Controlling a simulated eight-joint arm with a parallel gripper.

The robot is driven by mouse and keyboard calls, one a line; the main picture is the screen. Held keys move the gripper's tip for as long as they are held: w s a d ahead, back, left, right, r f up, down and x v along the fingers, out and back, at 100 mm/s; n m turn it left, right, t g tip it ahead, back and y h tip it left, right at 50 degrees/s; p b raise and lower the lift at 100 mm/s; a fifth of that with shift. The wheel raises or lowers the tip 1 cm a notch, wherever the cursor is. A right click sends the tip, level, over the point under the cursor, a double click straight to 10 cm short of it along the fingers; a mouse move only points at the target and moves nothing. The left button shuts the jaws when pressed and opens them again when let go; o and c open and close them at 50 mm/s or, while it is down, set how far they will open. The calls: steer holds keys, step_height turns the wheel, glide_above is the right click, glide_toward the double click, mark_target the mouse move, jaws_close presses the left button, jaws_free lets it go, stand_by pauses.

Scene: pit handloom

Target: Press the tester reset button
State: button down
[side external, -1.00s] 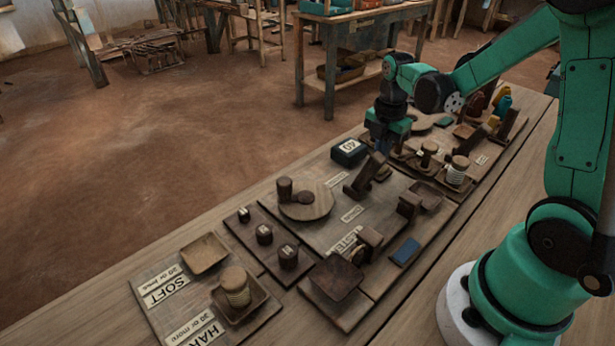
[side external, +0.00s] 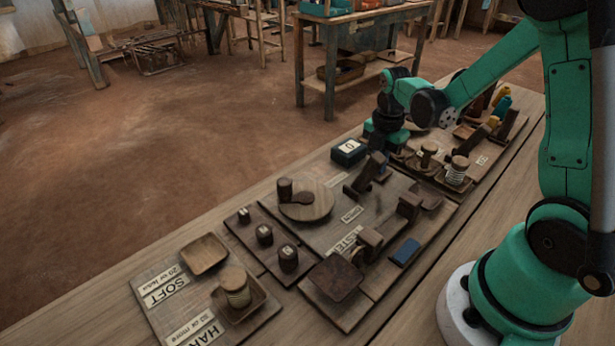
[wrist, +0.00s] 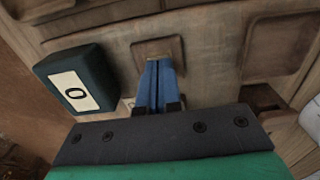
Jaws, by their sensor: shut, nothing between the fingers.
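The tester's counter box (side external: 348,151) is a dark blue-green block on the wooden board, with a white window. The wrist view shows the counter box (wrist: 76,90) at left, its window showing a single 0. My gripper (wrist: 157,62) is shut and empty, its blue fingers together over a small square brown plate (wrist: 172,46) right of the box. The fingertips cover the middle of this plate, where the reset button seems to be; only a thin brassy edge shows there.
A round wooden disc with a dark handle (side external: 305,200) and dark wooden posts stand in front of the counter. Thread spools (side external: 456,171) sit in trays nearby. A blue block (side external: 405,252) lies on the board. Bare tabletop runs along the left edge.

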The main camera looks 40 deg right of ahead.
steer(key=shift+f, duration=0.25)
step_height(320, 180, up, 14)
steer(key=shift+r, duration=0.25)
stand_by(0.4)
steer(key=a+m+t, duration=0.1)
steer(key=a+m, duration=0.1)
steer(key=m, duration=0.1)
steer(key=s+a+m+t, duration=0.1)
steer(key=a+m, duration=0.1)
steer(key=a+m+t, duration=0.1)
steer(key=a+m, duration=0.2)
steer(key=shift+s+f+m+h, duration=0.2)
steer(key=shift+m+h, duration=0.1)
steer(key=shift+h, duration=0.1)
steer(key=s+a+f+m+t, duration=0.2)
steer(key=a+m+t, duration=0.3)
steer(key=m, duration=0.4)
steer(key=w+d+r, duration=0.8)
steer(key=w+d, duration=0.1)
steer(key=d, duration=0.3)
steer(key=shift+w+r+g+y, duration=0.3)
steer(key=shift+g+y, duration=0.1)
